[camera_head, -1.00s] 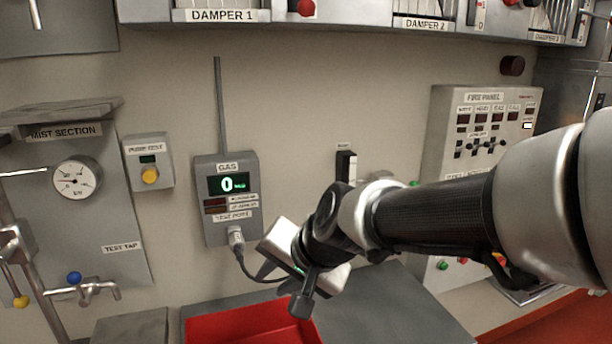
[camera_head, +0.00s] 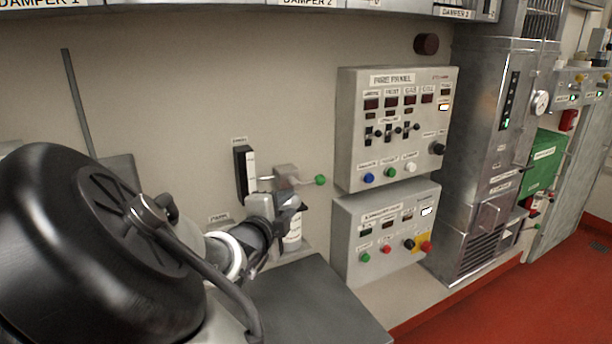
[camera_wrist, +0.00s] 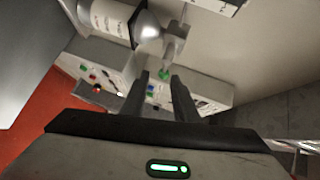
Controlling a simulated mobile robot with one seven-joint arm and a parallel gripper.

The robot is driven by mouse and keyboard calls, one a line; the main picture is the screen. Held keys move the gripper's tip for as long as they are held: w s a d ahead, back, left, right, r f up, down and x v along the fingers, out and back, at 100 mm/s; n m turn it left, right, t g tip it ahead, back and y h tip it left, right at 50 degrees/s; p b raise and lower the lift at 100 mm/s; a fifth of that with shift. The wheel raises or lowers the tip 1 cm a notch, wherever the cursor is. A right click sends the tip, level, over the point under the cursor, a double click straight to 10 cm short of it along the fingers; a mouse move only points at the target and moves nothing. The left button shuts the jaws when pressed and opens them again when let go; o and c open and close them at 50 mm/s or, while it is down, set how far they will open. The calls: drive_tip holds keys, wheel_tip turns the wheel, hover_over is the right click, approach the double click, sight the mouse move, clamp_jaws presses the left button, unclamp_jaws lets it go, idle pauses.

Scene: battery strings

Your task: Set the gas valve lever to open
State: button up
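A small metal valve (camera_head: 286,176) sits on the wall, and a lever with a green ball knob (camera_head: 320,180) sticks out to its right. I take this to be the gas valve lever; no label on it is readable. My gripper (camera_head: 297,203) is below and left of the knob, apart from it. In the wrist view the green knob (camera_wrist: 164,74) shows beyond and between the tips of my gripper (camera_wrist: 160,76). The two fingers are spread with nothing held between them. The valve body (camera_wrist: 175,42) is above the knob there.
A white labelled cylinder (camera_head: 292,232) stands behind my gripper. A black-and-white gauge strip (camera_head: 245,172) is left of the valve. The fire panel (camera_head: 345,140) and a lower button panel (camera_head: 347,215) stand close to the right. A grey worktop (camera_head: 315,300) lies below.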

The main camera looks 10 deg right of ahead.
drive_tip(key=r+x, duration=0.1)
drive_tip(key=x, duration=1.6)
drive_tip(key=shift+w+d+r, duration=0.2)
drive_tip(key=shift+d+r, duration=0.1)
drive_tip(key=shift+d, duration=0.05)
clamp_jaws()
